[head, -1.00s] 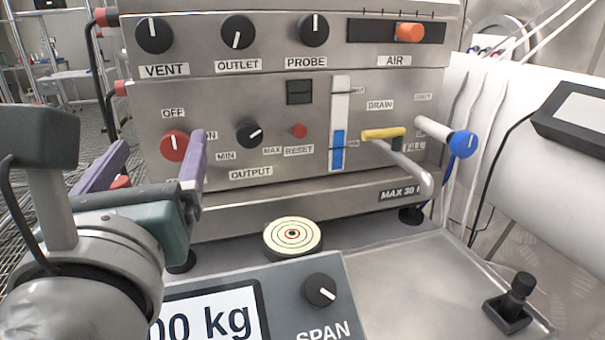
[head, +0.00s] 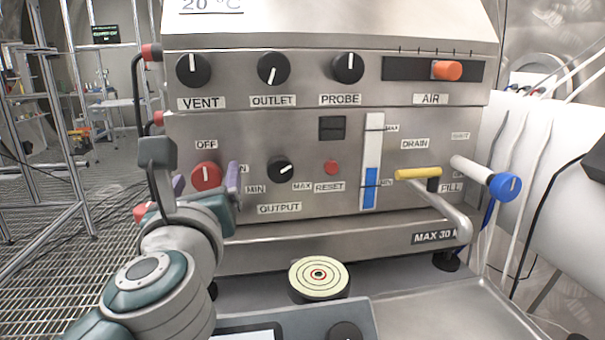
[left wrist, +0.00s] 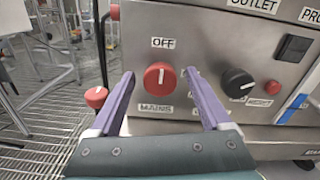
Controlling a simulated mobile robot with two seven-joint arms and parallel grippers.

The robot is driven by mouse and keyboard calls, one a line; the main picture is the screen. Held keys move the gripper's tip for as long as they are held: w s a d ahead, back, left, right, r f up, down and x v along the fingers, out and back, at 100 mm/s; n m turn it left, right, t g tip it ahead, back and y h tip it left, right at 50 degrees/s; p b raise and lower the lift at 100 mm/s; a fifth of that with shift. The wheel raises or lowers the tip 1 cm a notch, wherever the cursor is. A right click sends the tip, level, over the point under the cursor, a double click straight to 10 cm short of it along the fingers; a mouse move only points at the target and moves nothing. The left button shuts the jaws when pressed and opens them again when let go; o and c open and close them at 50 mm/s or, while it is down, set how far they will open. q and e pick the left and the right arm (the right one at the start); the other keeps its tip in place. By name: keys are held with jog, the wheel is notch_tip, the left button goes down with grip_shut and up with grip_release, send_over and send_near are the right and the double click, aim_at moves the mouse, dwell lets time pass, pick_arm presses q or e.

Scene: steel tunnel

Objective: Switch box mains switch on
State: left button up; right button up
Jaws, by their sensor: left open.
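The steel switch box (head: 300,130) stands ahead of me. Its red mains knob (head: 206,175) sits at the lower left of the front panel, under the OFF label (head: 206,145). The knob also shows in the left wrist view (left wrist: 159,77), with a MAINS label (left wrist: 156,108) below it and its white mark upright toward OFF. My left gripper (head: 207,182) is open, its purple fingers to either side of the knob. In the left wrist view my left gripper (left wrist: 160,80) frames the knob; I cannot tell whether the fingertips touch it.
Right of the mains knob are the black output knob (head: 280,169) and a red reset button (head: 331,167). A yellow drain lever (head: 417,174) and a blue fill knob (head: 504,187) stick out further right. A round target disc (head: 319,277) lies in front of the box.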

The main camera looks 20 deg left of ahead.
pick_arm(q)
grip_shut()
dwell(0.6)
